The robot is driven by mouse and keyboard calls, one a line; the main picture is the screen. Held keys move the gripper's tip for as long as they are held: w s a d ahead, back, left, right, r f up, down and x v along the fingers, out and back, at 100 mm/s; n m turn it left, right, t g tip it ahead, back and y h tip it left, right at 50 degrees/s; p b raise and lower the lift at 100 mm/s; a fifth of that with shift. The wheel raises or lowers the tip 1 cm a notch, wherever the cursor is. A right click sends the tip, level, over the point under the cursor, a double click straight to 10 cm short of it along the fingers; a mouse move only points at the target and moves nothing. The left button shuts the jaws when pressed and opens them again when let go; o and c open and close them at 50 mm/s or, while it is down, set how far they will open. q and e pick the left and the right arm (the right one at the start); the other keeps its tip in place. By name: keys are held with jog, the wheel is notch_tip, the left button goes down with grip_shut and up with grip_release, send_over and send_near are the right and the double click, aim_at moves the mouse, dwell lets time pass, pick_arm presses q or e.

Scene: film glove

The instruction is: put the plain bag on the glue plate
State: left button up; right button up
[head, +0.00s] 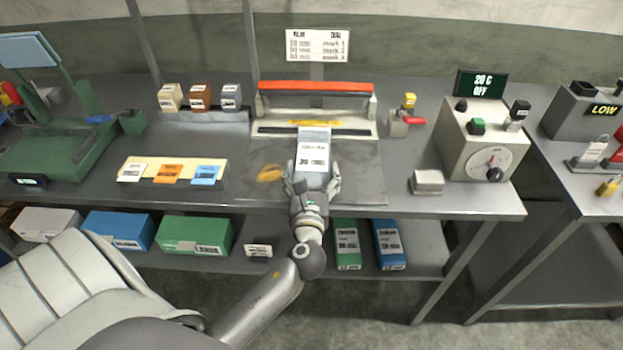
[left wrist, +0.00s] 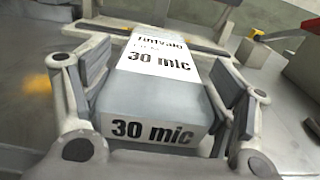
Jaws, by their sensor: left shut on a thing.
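My left gripper (head: 313,180) is shut on a grey block (left wrist: 155,97) with a white label reading "30 mic". In the left wrist view its fingers (left wrist: 155,100) lie along both sides of the block. In the head view the held block (head: 313,152) is in front of the red-handled sealer (head: 316,100), over a grey plate (head: 355,170). I cannot tell whether the block touches that plate. No thing in view is clearly marked as the plain bag or the glue plate. My right gripper is not in view.
A green press (head: 60,150) stands at the left. Three small blocks (head: 200,97) stand behind a card strip (head: 172,170). A dial box (head: 480,140) stands at the right, with a small grey block (head: 427,182) near it. Boxes (head: 195,235) lie on the lower shelf.

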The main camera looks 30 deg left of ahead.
pick_arm(q)
jog(key=shift+r, duration=0.1)
jog(key=o, duration=0.6)
jog(key=shift+f, duration=0.2)
jog(key=o, duration=0.4)
jog(key=shift+o, duration=0.2)
jog(key=shift+r, duration=0.1)
jog(key=shift+r, duration=0.2)
jog(key=b+v, duration=0.2)
jog(key=v, duration=1)
